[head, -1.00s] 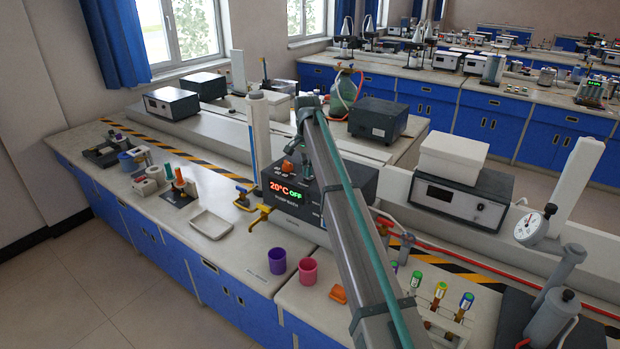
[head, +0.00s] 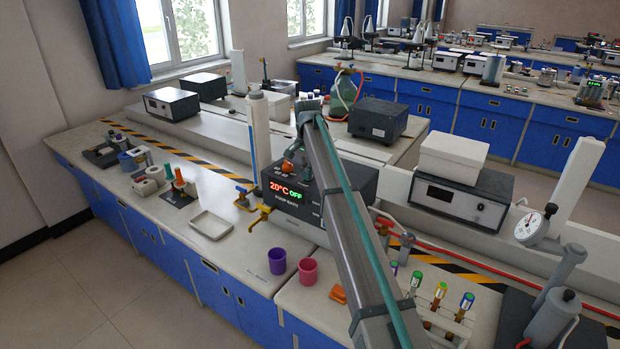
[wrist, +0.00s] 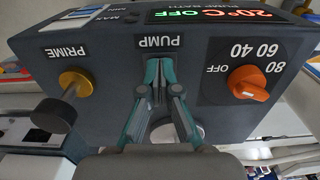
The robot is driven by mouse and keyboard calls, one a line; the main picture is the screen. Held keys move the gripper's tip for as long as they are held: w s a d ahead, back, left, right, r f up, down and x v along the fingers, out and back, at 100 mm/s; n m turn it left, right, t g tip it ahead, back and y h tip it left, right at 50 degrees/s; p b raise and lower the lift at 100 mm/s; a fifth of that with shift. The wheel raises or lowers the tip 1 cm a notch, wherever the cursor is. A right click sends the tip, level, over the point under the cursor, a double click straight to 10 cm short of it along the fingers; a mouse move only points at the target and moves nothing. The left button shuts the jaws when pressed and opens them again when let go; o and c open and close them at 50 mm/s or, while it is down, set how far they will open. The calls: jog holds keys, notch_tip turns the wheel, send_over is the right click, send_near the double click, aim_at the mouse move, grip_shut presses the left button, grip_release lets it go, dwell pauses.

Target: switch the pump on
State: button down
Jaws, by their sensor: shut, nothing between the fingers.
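The pump bath (head: 337,184) is a dark box on the bench, and its lit display (head: 285,192) reads 20°C OFF. In the wrist view its front panel (wrist: 210,60) appears upside down, with the PUMP label (wrist: 160,42) near the middle. My gripper (wrist: 158,64) is shut and empty, its fingertips at the panel just by that label. The pump switch itself cannot be made out; the fingers cover that spot. Contact with the panel cannot be told. An orange dial (wrist: 248,84) marked OFF, 40, 60, 80 is to the right, and a brass PRIME knob (wrist: 75,82) to the left.
Yellow taps (head: 262,213) project at the bath's left. A purple cup (head: 277,261) and a pink cup (head: 308,271) stand in front. A white tray (head: 211,226) lies further left. A tall white column (head: 259,135) rises beside the bath.

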dwell(0.3)
jog(key=shift+r+p, duration=1.8)
jog(key=shift+r, duration=1.65)
